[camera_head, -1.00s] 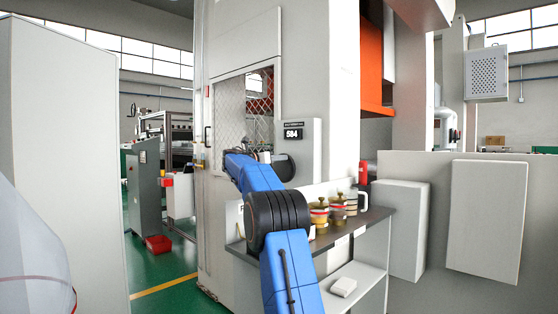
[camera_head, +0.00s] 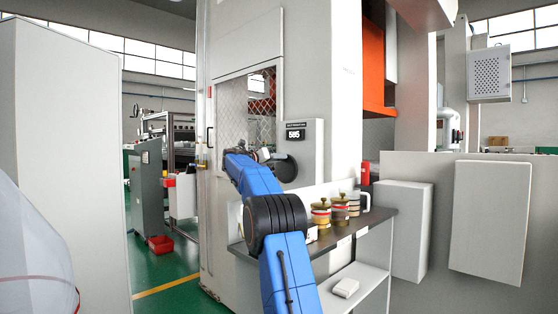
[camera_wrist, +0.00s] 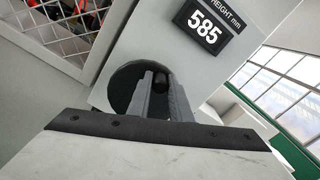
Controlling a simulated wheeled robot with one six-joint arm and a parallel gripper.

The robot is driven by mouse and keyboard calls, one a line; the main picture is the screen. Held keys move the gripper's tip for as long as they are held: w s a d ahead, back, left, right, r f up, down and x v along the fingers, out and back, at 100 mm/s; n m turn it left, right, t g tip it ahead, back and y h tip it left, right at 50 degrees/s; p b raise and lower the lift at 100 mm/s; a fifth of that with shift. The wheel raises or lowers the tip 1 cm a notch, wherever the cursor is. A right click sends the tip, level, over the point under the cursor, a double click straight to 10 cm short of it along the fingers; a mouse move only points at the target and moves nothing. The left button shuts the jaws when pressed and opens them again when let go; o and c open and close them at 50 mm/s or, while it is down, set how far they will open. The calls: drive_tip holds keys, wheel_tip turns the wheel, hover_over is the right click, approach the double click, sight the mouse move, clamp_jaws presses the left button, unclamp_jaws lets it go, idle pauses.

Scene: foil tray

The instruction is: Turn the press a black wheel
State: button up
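The black wheel (camera_wrist: 126,82) is a dark disc on the grey press panel, below the height display. In the head view the wheel (camera_head: 288,171) shows as a dark round patch beside my gripper (camera_head: 266,155). In the wrist view my gripper (camera_wrist: 160,80) has its two grey fingers on either side of a small dark knob (camera_wrist: 161,77) at the wheel, with little gap visible. The fingers hide part of the wheel. The height display (camera_wrist: 208,26) reads 585; it also shows in the head view (camera_head: 296,134).
A mesh window (camera_head: 256,100) is left of the display. A tall pale cabinet (camera_head: 60,150) stands at the left.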

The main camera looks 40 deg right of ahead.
drive_tip(key=o, duration=0.4)
drive_tip(key=shift+c, duration=0.2)
drive_tip(key=shift+a, duration=0.1)
drive_tip(key=s+a, duration=0.1)
drive_tip(key=a, duration=1.6)
drive_tip(key=shift+s, duration=0.2)
drive_tip(key=shift+a, duration=0.1)
